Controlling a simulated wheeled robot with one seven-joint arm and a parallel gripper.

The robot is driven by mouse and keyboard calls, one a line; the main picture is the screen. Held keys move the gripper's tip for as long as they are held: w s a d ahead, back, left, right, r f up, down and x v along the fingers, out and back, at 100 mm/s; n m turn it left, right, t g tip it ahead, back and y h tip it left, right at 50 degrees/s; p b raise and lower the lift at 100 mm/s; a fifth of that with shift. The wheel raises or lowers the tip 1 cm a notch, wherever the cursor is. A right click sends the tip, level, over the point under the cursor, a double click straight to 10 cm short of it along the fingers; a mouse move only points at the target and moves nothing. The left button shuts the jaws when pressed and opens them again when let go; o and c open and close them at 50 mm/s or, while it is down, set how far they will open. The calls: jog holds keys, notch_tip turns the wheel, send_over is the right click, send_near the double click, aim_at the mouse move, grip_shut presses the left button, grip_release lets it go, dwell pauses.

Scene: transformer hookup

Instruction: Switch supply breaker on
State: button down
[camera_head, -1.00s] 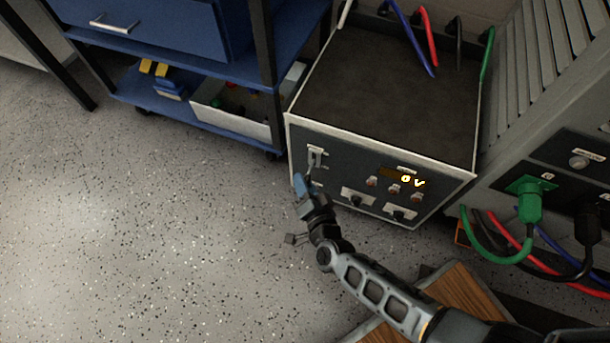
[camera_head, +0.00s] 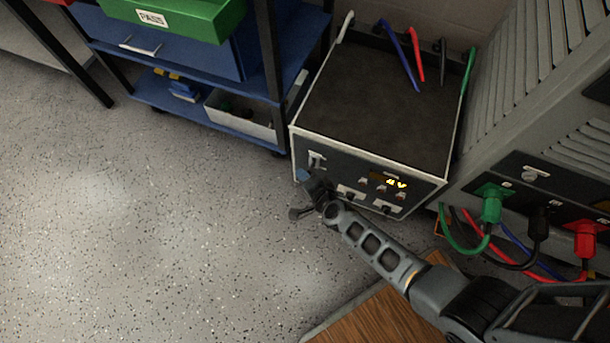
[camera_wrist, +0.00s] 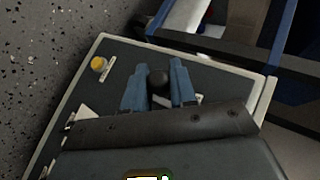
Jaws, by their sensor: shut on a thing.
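The supply unit (camera_head: 357,160) is a grey box with a dark top and a white-edged front panel. Its supply breaker (camera_head: 317,160) has a pale plate at the panel's upper left.
A grey ribbed cabinet on the right has green (camera_head: 490,205), black and red plugs (camera_head: 585,240) with cables. A wooden board (camera_head: 385,305) lies in front. Floor at left is clear.

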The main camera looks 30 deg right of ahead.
jog(key=shift+d+r+m+g+y+p, duration=0.15)
jog(key=shift+r+m+g+y+p, duration=0.25)
jog(key=shift+p, duration=0.65)
jog(key=shift+w+r+p, duration=0.1)
jog(key=shift+r+p, duration=0.15)
jog(key=shift+p, duration=0.1)
jog(key=shift+w+d+r+m+g+y+p, duration=0.25)
jog(key=shift+d+r+m+g+y+p, duration=0.4)
jog(key=shift+p, duration=0.7)
jog(key=shift+a, duration=0.2)
jog(key=c, duration=1)
grip_release()
jog(key=shift+o, duration=0.2)
jog(key=p+v, duration=0.4)
jog(key=v, duration=0.3)
jog(key=shift+s+d+r, duration=0.15)
jog(key=shift+d+r, duration=0.05)
jog(key=shift+r, duration=0.1)
